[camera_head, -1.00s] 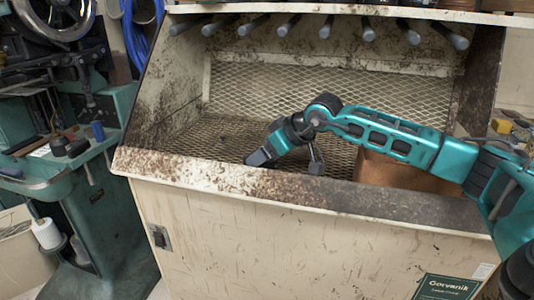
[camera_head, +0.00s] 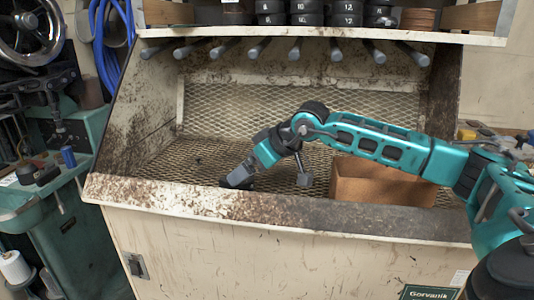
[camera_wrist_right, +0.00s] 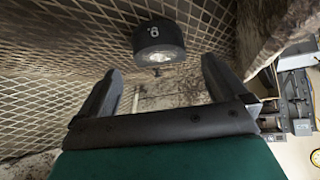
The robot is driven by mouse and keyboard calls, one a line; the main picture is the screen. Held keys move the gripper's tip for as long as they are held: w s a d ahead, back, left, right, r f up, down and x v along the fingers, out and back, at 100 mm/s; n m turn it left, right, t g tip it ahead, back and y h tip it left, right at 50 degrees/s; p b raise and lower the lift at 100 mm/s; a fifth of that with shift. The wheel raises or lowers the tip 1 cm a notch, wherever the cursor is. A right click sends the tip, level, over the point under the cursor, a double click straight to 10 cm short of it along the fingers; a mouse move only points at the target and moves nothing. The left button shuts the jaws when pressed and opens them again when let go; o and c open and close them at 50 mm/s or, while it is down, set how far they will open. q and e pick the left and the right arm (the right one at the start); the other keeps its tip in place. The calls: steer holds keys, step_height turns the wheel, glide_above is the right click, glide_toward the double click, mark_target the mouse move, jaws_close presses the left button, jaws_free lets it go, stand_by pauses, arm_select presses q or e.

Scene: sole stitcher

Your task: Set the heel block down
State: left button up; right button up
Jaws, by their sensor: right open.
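The heel block (camera_wrist_right: 158,42) is a short black cylinder with a white number on its side and a pale, worn lower face. In the right wrist view it is beyond my fingertips, apart from both fingers, against the wire mesh. My right gripper (camera_wrist_right: 160,82) is open, with nothing between its fingers. In the head view my right gripper (camera_head: 237,178) points down and left inside the bin, just behind its front lip. A dark shape beside the fingers may be the block, mostly hidden. My left gripper is not in view.
The bin has a mesh floor and back (camera_head: 300,112) and a dirty front lip (camera_head: 190,198). A brown box (camera_head: 375,185) stands inside at right. Several rods (camera_head: 258,48) stick out above. A shelf (camera_head: 330,38) holds black numbered blocks. A green machine (camera_head: 60,215) is at left.

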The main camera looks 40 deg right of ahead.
steer(key=v, duration=0.8)
stand_by(0.4)
